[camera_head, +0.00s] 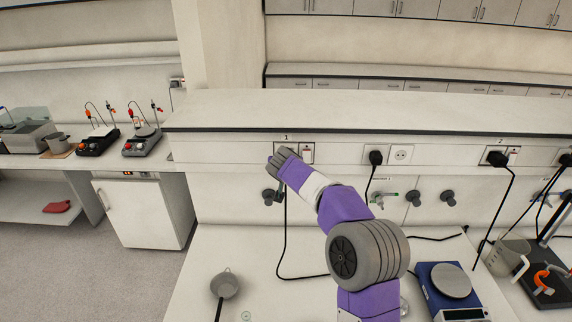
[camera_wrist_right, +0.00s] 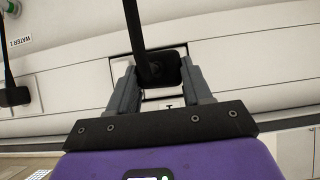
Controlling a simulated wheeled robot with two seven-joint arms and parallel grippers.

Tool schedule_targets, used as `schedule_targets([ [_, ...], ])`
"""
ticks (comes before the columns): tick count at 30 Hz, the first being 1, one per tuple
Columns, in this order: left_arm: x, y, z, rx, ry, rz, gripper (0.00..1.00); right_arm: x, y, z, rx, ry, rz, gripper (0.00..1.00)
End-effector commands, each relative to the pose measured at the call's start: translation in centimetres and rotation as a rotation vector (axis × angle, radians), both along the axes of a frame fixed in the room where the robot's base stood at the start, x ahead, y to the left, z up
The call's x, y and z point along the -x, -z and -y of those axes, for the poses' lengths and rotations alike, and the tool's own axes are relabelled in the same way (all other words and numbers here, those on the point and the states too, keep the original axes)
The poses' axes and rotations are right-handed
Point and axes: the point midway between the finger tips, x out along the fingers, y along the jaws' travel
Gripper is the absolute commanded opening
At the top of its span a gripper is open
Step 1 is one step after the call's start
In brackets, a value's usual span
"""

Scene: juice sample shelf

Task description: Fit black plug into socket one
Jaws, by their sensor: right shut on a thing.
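My right gripper (camera_head: 281,158) reaches up to the wall panel just under the label "1". In the wrist view its two grey fingers (camera_wrist_right: 158,86) are shut on the black plug (camera_wrist_right: 167,71), with the thick black cable (camera_wrist_right: 140,30) leading away from it. Socket one (camera_head: 307,152) is a framed plate, partly covered by the gripper in the head view. In the wrist view part of the plate's frame (camera_wrist_right: 150,104) shows around the plug. The plug is hidden in the head view, and I cannot tell whether it is inserted. My left gripper is out of view.
The plug's cable (camera_head: 284,235) hangs to the bench below. Farther right is socket two with a black plug (camera_head: 497,158). Dark wall knobs (camera_head: 414,198) stick out below the panel.

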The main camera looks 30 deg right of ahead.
Motion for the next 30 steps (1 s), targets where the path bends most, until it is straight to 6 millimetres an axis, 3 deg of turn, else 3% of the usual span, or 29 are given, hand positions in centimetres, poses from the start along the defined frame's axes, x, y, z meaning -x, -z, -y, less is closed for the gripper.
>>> schedule_targets([
  [30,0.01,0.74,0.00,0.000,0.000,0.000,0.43,-0.19,-0.25,0.14,0.001,-0.001,0.000,0.00],
])
